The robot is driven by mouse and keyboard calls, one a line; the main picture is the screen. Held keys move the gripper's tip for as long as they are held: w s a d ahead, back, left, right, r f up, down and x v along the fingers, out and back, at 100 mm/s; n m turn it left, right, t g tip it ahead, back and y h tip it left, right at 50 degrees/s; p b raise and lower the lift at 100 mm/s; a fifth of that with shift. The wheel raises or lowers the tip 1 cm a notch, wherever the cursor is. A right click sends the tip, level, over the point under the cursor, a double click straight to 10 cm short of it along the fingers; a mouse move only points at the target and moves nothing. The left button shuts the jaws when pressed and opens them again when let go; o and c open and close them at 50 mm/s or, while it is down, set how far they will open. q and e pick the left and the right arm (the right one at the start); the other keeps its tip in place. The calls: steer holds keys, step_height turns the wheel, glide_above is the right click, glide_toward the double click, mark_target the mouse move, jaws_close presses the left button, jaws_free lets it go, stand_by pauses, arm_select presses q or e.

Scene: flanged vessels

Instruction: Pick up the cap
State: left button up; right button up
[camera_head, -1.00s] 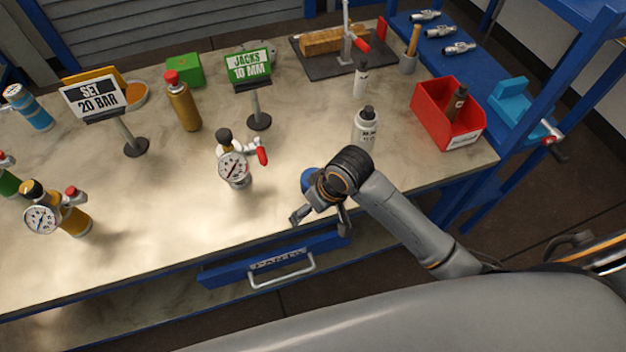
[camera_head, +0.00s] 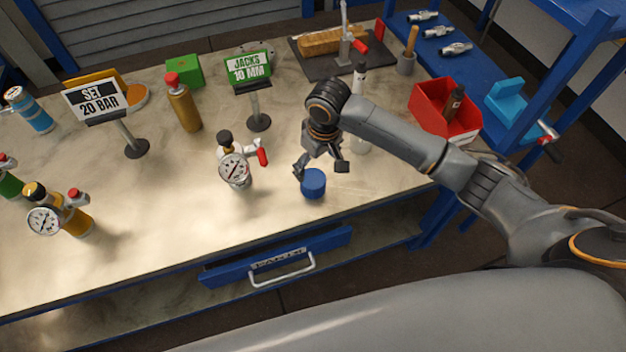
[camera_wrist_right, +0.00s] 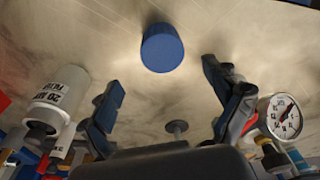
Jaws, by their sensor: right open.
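The cap is a blue round piece (camera_head: 313,184) standing on the bench top near its front edge. It also shows in the right wrist view (camera_wrist_right: 162,48), beyond my fingertips and between their lines. My right gripper (camera_head: 321,168) is open and empty, just behind the cap in the head view, with one finger to each side. In the right wrist view the two fingers of the gripper (camera_wrist_right: 162,88) are wide apart, with a gap between them and the cap. My left gripper is not in view.
A pressure gauge with a red-handled valve (camera_head: 235,170) stands left of the cap. A white bottle (camera_head: 361,142) is partly hidden behind my right arm. A red bin (camera_head: 423,117) is at the right.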

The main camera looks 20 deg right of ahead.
mark_target(313, 179)
steer(key=f, duration=0.2)
steer(key=f+p, duration=0.1)
steer(key=f, duration=0.5)
steer(key=shift+w+a+f, duration=0.1)
steer(key=shift+w+a, duration=0.25)
steer(key=c, duration=1.2)
